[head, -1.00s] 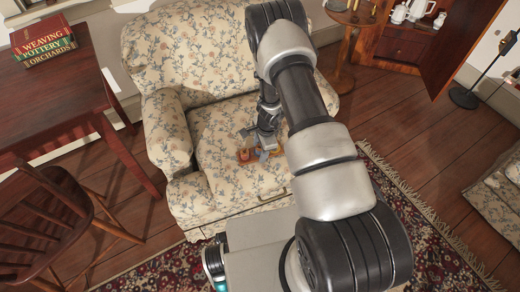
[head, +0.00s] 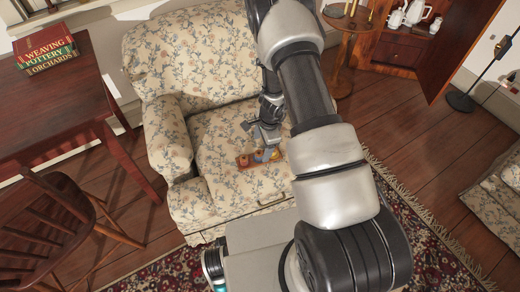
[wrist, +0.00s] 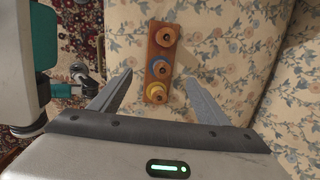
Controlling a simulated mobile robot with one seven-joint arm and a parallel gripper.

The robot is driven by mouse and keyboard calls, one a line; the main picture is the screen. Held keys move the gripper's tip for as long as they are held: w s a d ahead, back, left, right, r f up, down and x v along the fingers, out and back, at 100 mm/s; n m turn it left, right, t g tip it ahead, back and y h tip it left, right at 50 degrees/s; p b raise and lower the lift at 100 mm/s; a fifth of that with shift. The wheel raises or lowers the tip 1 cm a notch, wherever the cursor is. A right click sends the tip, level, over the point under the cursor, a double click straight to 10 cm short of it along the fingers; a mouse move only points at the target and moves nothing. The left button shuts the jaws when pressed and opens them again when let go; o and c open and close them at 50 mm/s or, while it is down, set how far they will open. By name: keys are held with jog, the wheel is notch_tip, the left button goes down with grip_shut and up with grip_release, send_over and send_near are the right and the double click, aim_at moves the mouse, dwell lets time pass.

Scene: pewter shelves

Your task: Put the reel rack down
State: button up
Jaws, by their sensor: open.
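The reel rack (head: 246,161) is a small wooden board with orange, blue and yellow reels on it. It rests on the seat cushion of the floral armchair (head: 220,150). In the wrist view the rack (wrist: 151,76) lies lengthwise, its yellow-reel end between the fingertips. My gripper (wrist: 158,82) is open, with a gap on both sides of the rack. In the head view my gripper (head: 262,144) is just above the rack, and partly hides it.
A dark wooden table (head: 60,100) with a stack of books (head: 45,53) stands at the left, by a wooden chair (head: 50,215). The armchair's left armrest (head: 167,138) and backrest (head: 190,55) rise around the seat. A small round table (head: 347,22) stands behind right.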

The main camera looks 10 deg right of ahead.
jog(key=s+a+r+n+t+y, duration=0.1)
jog(key=s+a+r+n, duration=0.2)
jog(key=r, duration=1.4)
jog(key=a+r+n+t+y, duration=0.15)
jog(key=r+n, duration=0.35)
jog(key=r, duration=1.2)
jog(key=s+d+r+n+t+h, duration=0.1)
jog(key=s+d+r+n+h, duration=0.1)
jog(key=s+r+n, duration=0.6)
jog(key=s+d+r+n+t+h, duration=0.1)
jog(key=s+d+r+h, duration=0.1)
jog(key=s+r, duration=0.8)
notch_tip(320, 180, up, 17)
jog(key=s+p, duration=0.2)
jog(key=p, duration=1.9)
jog(key=shift+s+a, duration=0.2)
jog(key=shift+s, duration=0.05)
